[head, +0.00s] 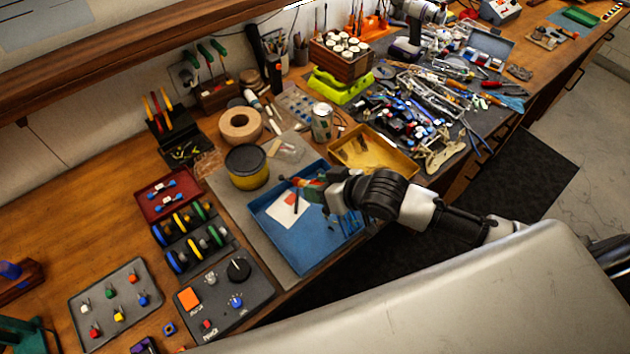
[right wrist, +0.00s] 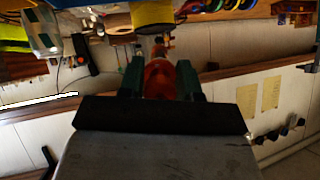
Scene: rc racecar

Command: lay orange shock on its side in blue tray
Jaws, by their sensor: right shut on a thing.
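The blue tray (head: 305,256) lies on the grey mat near the bench's front edge. A white card with a red mark (head: 287,210) lies in it. My right gripper (head: 306,188) reaches in from the right and is over the tray. In the right wrist view, its two dark green fingers (right wrist: 158,78) are shut on the orange shock (right wrist: 158,79), which sits between them. In the head view the gripper mostly hides the shock, so its tilt and its height above the tray are unclear. My left gripper is not in view.
A yellow tray (head: 372,156) stands just behind and right of the blue tray. A black and yellow tin (head: 247,167) and a silver can (head: 322,122) stand behind it. A control panel (head: 222,293) and wheel racks (head: 193,240) are at its left. Tools crowd the right.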

